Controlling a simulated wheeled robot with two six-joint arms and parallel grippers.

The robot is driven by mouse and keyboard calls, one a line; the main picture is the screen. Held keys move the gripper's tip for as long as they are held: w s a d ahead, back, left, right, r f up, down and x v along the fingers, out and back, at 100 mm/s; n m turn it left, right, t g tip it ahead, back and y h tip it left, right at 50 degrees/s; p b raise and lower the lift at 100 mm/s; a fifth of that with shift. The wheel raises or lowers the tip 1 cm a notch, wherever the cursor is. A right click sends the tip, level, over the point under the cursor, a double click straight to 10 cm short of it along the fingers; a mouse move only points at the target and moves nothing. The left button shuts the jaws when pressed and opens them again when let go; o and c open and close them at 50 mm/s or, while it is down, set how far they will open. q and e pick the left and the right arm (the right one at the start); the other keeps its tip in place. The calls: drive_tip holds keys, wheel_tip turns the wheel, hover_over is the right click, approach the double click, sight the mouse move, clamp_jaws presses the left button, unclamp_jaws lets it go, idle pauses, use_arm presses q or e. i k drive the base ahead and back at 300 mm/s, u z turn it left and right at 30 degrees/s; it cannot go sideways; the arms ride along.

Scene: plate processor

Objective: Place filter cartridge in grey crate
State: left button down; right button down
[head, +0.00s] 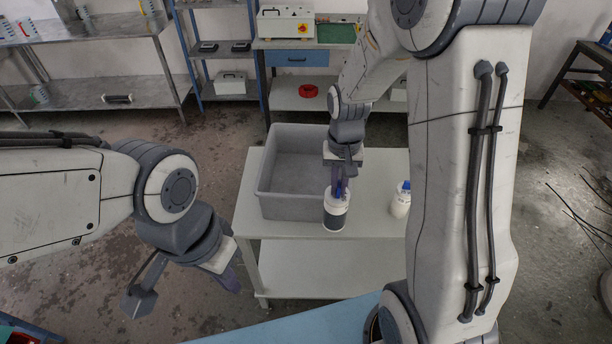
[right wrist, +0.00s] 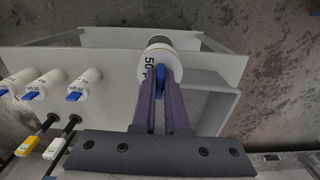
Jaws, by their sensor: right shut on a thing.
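My right gripper (head: 341,186) is shut on the blue handle of a white filter cartridge (head: 335,215) with a dark lower part, held upright. The cartridge (right wrist: 157,54) also shows in the right wrist view, between the purple fingers. It is beside the near right corner of the grey crate (head: 262,183); I cannot tell if it touches the table. The crate's visible inside looks empty, and its rim shows in the right wrist view (right wrist: 236,100). My left gripper (head: 184,292) is open and empty, low at the left, in front of the table.
The pale table (head: 285,250) carries the crate. Other white cartridges with blue handles (right wrist: 50,80) stand on it to the right, one visible in the head view (head: 401,200). Two black-handled items with tags (right wrist: 40,145) show in the right wrist view. Shelves line the back.

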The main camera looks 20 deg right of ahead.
sight(307, 184)
drive_tip(key=i, duration=0.95)
